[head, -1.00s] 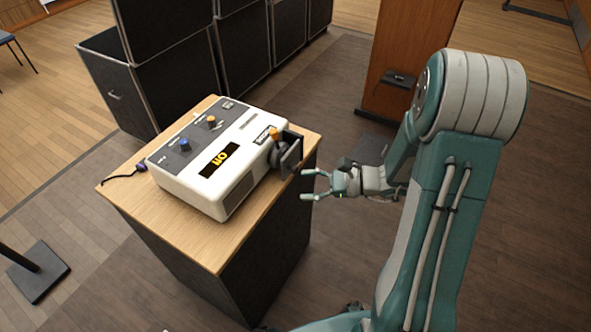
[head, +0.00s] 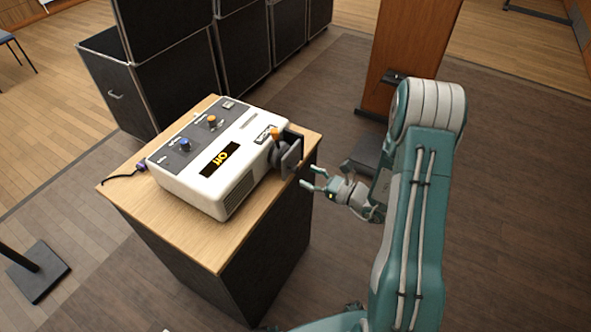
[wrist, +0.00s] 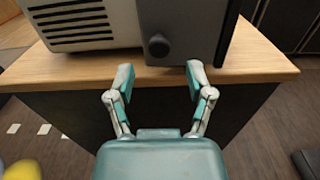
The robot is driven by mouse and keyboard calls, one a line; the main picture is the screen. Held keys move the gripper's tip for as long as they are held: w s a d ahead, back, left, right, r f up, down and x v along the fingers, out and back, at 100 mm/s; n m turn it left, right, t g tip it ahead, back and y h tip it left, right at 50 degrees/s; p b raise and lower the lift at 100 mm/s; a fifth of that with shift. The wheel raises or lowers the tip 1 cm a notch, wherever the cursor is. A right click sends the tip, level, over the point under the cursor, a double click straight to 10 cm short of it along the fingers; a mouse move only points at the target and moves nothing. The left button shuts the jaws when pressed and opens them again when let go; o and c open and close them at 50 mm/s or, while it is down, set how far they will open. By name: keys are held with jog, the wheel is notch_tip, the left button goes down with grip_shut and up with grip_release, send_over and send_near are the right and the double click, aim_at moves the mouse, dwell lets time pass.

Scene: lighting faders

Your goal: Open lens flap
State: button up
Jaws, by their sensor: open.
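The lens flap is a dark grey plate (head: 291,158) on the right end of a white projector-like device (head: 205,185). It stands upright and looks closed over the lens end. In the wrist view the flap (wrist: 187,22) shows face-on, with a round black knob (wrist: 159,46) low on its left side. My gripper (head: 312,178) is open and empty, a little to the right of the flap and apart from it. In the wrist view its two fingers (wrist: 160,74) point toward the flap, with the knob between and beyond the tips. What lies behind the flap is hidden.
The device stands on a wood-topped table (head: 165,225); the flap is near its right edge. An orange knob (head: 275,133) rises beside the flap. The device has a lit display (head: 220,159) and a blue knob (head: 185,145). Black cases (head: 175,85) stand behind.

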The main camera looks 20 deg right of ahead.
aim_at(297, 171)
jog(key=x, duration=0.5)
grip_shut()
